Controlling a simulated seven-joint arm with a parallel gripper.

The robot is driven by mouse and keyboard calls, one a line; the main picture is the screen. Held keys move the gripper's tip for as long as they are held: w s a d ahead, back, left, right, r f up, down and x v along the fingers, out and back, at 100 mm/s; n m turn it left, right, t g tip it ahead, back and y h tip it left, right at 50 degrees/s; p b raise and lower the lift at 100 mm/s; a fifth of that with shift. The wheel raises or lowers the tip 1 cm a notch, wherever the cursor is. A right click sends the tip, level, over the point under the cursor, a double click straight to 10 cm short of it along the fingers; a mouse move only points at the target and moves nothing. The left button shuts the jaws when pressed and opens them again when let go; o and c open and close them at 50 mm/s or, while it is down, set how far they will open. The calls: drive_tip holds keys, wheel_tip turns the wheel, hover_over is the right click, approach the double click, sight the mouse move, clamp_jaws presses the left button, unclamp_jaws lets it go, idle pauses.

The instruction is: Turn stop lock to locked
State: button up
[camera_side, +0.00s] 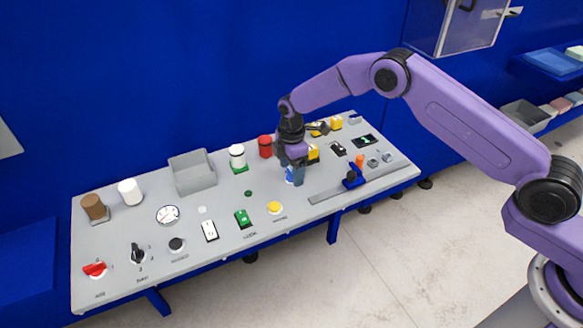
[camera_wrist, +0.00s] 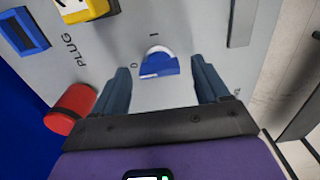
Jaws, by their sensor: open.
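A blue knob (camera_wrist: 159,65) with a white mark on its lower left edge sits on the grey panel between the fingers in the wrist view. Small black marks are printed left of it and above it. I cannot read a name that says it is the stop lock. In the side view the blue knob (camera_side: 289,176) is partly hidden by my gripper. My gripper (camera_wrist: 160,80) is open, with one dark blue finger on each side of the knob. In the side view my gripper (camera_side: 297,176) points down over the panel. Contact with the knob cannot be told.
A red cylinder (camera_wrist: 71,108) stands close to the left finger. A yellow part (camera_wrist: 88,10) and a blue-framed part (camera_wrist: 23,32) lie beyond. The side view shows a white cylinder (camera_side: 237,156), a grey bin (camera_side: 191,173) and a blue slider (camera_side: 354,180) on the panel (camera_side: 120,241).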

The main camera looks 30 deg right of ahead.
drive_tip(key=c, duration=1.1)
drive_tip(key=shift+o, duration=0.2)
drive_tip(key=shift+m, duration=0.3)
drive_tip(key=m, duration=0.3)
drive_tip(key=shift+m, duration=0.3)
drive_tip(key=m, duration=1.3)
drive_tip(key=shift+m, duration=0.3)
